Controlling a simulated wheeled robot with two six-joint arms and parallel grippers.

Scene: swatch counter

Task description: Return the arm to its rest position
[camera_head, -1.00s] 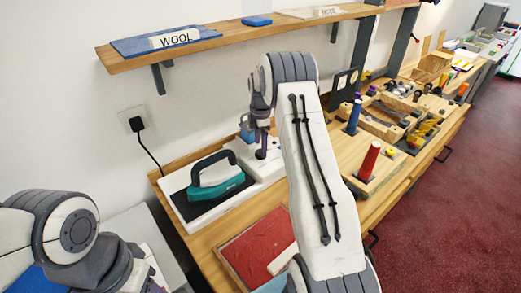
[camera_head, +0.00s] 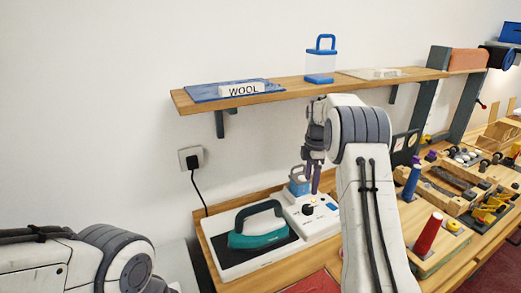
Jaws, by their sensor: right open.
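My right arm (camera_head: 368,215) rises from the bottom of the head view and bends over at its elbow. My right gripper (camera_head: 315,188) hangs down, open, above the white block with the black knob (camera_head: 307,210).
A teal iron (camera_head: 258,238) rests on a dark pad left of the white block. A wooden shelf (camera_head: 290,95) above holds the WOOL sign (camera_head: 241,89) and a blue-lidded jar (camera_head: 321,62). Red (camera_head: 428,233) and blue (camera_head: 411,183) spools stand to the right of my arm.

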